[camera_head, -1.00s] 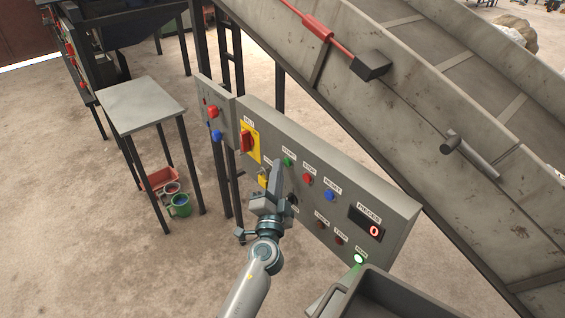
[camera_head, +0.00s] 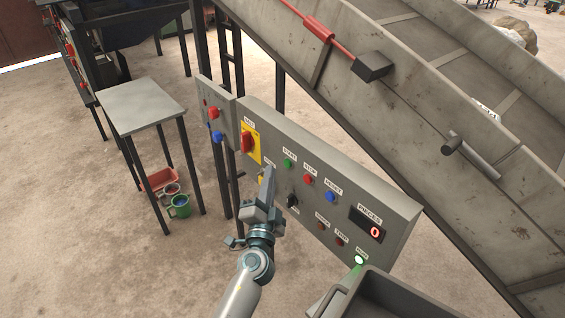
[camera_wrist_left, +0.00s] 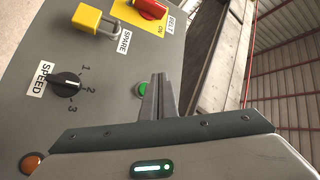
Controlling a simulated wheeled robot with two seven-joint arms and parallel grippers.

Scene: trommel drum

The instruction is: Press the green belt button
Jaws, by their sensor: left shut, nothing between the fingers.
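The green button (camera_head: 287,163) sits on the grey control panel (camera_head: 385,200), under a label that seems to read START. In the left wrist view the green button (camera_wrist_left: 142,89) is partly covered by the fingers. My left gripper (camera_head: 268,172) is shut and empty, its tips left of and slightly below the button in the head view. In the left wrist view the shut fingertips (camera_wrist_left: 158,80) overlap the button's right side. I cannot tell whether they touch it. My right gripper does not show.
Red (camera_head: 308,180) and blue (camera_head: 330,196) buttons sit right of the green one. A red switch on a yellow plate (camera_head: 249,141), a yellow padlock (camera_wrist_left: 93,20) and a speed knob (camera_wrist_left: 66,84) are close by. A green light (camera_head: 359,260) glows; the pieces display (camera_head: 367,224) shows 0.

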